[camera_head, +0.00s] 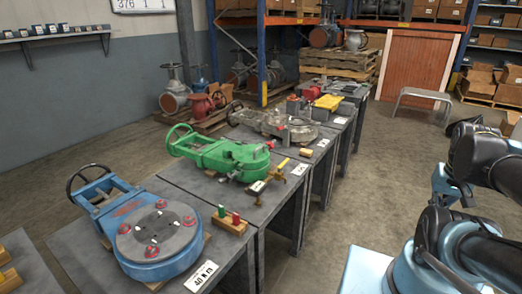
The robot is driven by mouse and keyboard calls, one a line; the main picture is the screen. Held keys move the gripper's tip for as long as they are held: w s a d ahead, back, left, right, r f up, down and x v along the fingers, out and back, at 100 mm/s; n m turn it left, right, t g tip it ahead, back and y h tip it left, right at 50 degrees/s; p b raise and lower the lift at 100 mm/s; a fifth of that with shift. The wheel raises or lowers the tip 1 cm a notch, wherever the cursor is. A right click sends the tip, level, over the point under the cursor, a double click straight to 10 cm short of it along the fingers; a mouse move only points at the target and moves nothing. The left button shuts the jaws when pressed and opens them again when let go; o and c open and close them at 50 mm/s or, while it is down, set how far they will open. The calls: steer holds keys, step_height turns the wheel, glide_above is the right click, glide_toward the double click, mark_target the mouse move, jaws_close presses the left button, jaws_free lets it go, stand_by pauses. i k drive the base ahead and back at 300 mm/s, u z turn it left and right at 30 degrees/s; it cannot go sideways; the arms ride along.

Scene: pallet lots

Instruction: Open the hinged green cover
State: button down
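A green valve body (205,152) lies on its side on a grey table, with a green handwheel at its left end. Its right end is a broad rounded green part (243,160) that lies flat and looks closed. I cannot make out a hinge, and I cannot tell which green part is the cover. Brass-coloured fittings (281,167) stand close to its right edge. Parts of my arm show at the right edge, well apart from the green valve. My gripper is not in view.
A blue valve (160,252) with a grey disc lies on the nearer table. A wooden block with green and red pegs (229,221) sits between the valves. Further tables hold grey valve parts and a yellow item (328,102). A low grey bench (424,96) stands on open floor.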

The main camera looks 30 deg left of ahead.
mark_target(247, 156)
steer(key=u, duration=1.15)
steer(key=k, duration=0.45)
steer(key=u, duration=0.4)
steer(key=i, duration=0.5)
